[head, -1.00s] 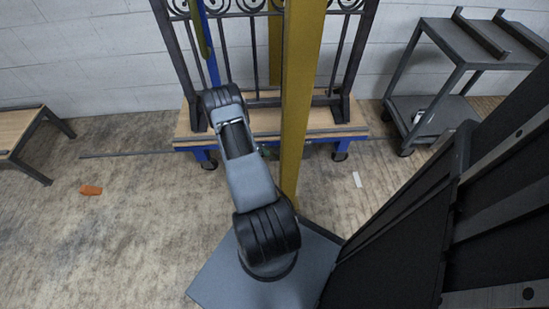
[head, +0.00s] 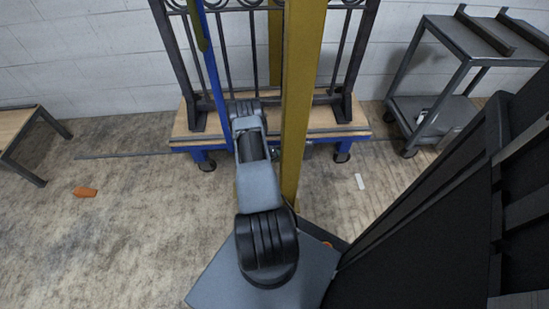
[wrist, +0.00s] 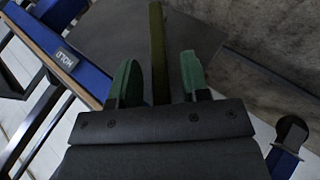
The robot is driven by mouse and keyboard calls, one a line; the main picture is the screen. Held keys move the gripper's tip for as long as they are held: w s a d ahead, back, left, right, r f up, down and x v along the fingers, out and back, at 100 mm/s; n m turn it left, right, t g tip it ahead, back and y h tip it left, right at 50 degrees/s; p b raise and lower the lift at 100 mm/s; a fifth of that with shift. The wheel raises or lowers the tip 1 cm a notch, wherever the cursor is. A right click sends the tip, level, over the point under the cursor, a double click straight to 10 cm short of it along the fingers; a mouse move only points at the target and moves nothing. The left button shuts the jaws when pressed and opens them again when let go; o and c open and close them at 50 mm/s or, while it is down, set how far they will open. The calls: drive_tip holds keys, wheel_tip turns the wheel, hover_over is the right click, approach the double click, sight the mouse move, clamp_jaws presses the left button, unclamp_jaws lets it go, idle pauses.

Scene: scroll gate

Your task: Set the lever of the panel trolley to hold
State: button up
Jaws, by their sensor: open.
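The panel trolley (head: 180,143) stands against the wall, with a wooden deck, a blue frame and a dark scroll gate (head: 182,60) upright on it. In the wrist view, a blue part with a white label (wrist: 66,55) is at upper left; the label appears to read HOLD, turned over. My gripper (wrist: 160,80) is open. An olive bar (wrist: 157,45), apparently the lever, shows between its two green fingers, with gaps on both sides; its depth is unclear. In the head view my arm hides the gripper.
A thick yellow post (head: 304,90) crosses the head view in front of the trolley. A dark shelf cart (head: 460,55) stands right, a wooden-topped bench (head: 18,130) left. An orange piece (head: 85,192) and a white piece (head: 359,181) lie on the floor.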

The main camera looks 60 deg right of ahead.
clamp_jaws()
drive_tip(key=shift+r, duration=0.1)
idle(0.4)
